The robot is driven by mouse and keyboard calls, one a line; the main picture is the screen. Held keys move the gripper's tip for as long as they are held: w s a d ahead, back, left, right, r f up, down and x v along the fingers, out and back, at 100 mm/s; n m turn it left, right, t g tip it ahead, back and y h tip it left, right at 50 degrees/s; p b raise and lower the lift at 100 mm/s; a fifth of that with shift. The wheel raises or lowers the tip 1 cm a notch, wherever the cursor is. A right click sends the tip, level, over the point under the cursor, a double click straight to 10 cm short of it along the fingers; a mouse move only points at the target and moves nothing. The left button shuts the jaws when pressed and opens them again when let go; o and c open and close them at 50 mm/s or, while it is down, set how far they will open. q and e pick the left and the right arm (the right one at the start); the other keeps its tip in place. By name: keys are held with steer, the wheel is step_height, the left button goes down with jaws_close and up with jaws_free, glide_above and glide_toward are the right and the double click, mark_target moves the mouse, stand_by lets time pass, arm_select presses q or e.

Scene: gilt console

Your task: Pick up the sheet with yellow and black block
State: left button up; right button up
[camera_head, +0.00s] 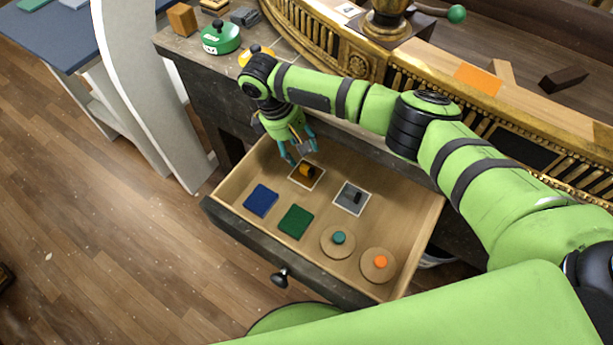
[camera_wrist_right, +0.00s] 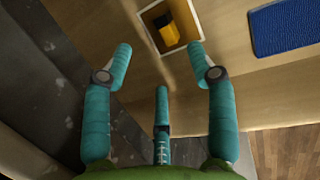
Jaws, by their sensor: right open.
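The sheet (camera_head: 315,182) has a pale border and a dark brownish face, and lies in the open drawer near its back left. My right gripper (camera_head: 302,154) points down over the back left of the drawer, close to the sheet. Its teal fingers (camera_wrist_right: 160,62) are spread and empty, with the sheet just beyond the tips. My left gripper is not in view.
The drawer (camera_head: 243,232) also holds a blue pad (camera_head: 261,200), a green pad (camera_head: 296,221), a sheet with a grey block (camera_head: 351,198), and two round discs with teal (camera_head: 338,238) and orange (camera_head: 380,262) knobs. The console's front edge rises behind the drawer.

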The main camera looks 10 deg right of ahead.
mark_target(307, 166)
steer(key=x, duration=0.4)
steer(key=s+p+x, duration=0.1)
steer(key=x, duration=0.1)
steer(key=shift+f, duration=0.35)
steer(key=c, duration=1)
